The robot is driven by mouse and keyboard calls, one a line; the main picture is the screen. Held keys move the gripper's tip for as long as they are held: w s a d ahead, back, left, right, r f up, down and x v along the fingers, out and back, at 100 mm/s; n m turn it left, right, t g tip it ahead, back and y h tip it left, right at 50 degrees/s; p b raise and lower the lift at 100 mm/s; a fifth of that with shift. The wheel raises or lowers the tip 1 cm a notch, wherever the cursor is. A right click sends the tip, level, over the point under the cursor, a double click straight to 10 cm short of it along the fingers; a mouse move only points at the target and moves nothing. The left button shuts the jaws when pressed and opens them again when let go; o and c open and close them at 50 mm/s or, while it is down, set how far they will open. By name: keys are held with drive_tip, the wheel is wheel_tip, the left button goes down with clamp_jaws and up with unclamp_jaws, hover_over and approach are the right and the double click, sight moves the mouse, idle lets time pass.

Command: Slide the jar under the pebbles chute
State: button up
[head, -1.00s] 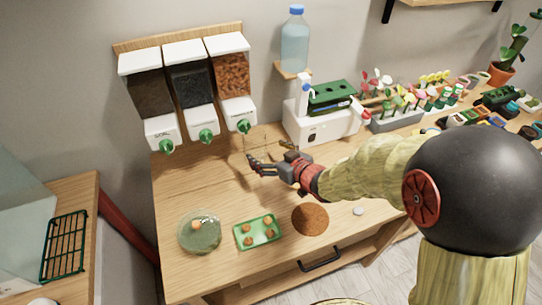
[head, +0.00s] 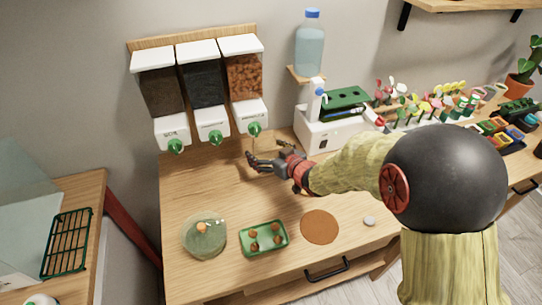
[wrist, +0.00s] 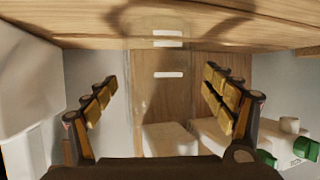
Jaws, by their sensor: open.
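A clear jar with white marks (wrist: 168,60) shows faintly in the wrist view, between the fingers of my gripper (wrist: 165,100). The fingers are open, with visible space on both sides of the jar. In the head view my gripper (head: 265,153) is low over the table, just below the right-hand dispenser's green knob. The jar's outline there is too faint to place exactly. Three dispensers hang on the wall: brown fill at left (head: 161,92), dark fill in the middle (head: 204,85), orange-brown chunks at right (head: 244,77). Their labels are too small to read surely.
A white machine (head: 325,133) stands right of my gripper, with a water bottle (head: 309,45) above. A glass dish (head: 205,237), a green tray (head: 264,238) and a brown disc (head: 320,227) lie towards the front. The wooden table (head: 190,185) below the dispensers is bare.

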drive_tip(key=shift+w+a+f, duration=0.1)
drive_tip(key=shift+w+a, duration=0.05)
drive_tip(key=shift+w, duration=0.05)
drive_tip(key=shift+c, duration=0.3)
drive_tip(key=c, duration=1.5)
drive_tip(key=shift+c, duration=0.3)
drive_tip(key=shift+a, duration=0.1)
